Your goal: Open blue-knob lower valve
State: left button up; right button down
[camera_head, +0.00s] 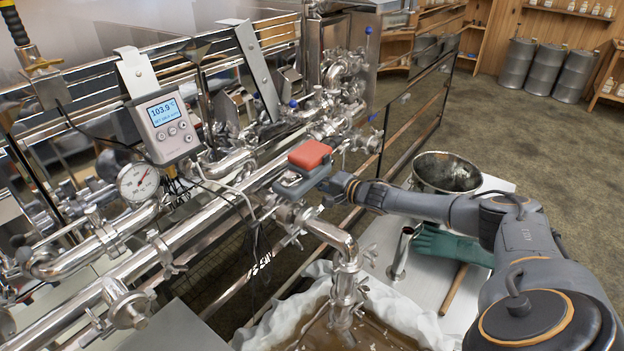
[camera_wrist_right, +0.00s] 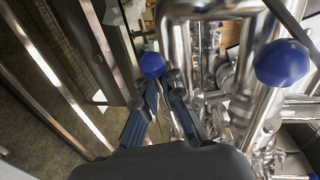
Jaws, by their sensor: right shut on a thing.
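In the head view the gripped knob is hidden. Other blue knobs show there on the valves, one on an upright lever (camera_head: 368,31). My left gripper is not in view.
Steel pipes run diagonally past the gripper. A display box reading 103.9 °C (camera_head: 164,124) and a dial gauge (camera_head: 138,182) stand left of it. A steel pot (camera_head: 447,171) and green gloves (camera_head: 452,245) are on the right. A cloth-lined tank (camera_head: 405,313) lies below.

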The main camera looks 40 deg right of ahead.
jog(key=shift+a+r+m+p, duration=0.2)
jog(key=shift+r+m+p, duration=0.2)
jog(key=shift+m, duration=0.1)
jog(key=shift+y, duration=0.3)
jog(key=c, duration=1.5)
grip_release()
jog(key=shift+c, duration=0.2)
jog(key=shift+o, duration=0.3)
jog(key=shift+s+r, duration=0.1)
jog(key=shift+r, duration=0.05)
jog(key=v, duration=1.2)
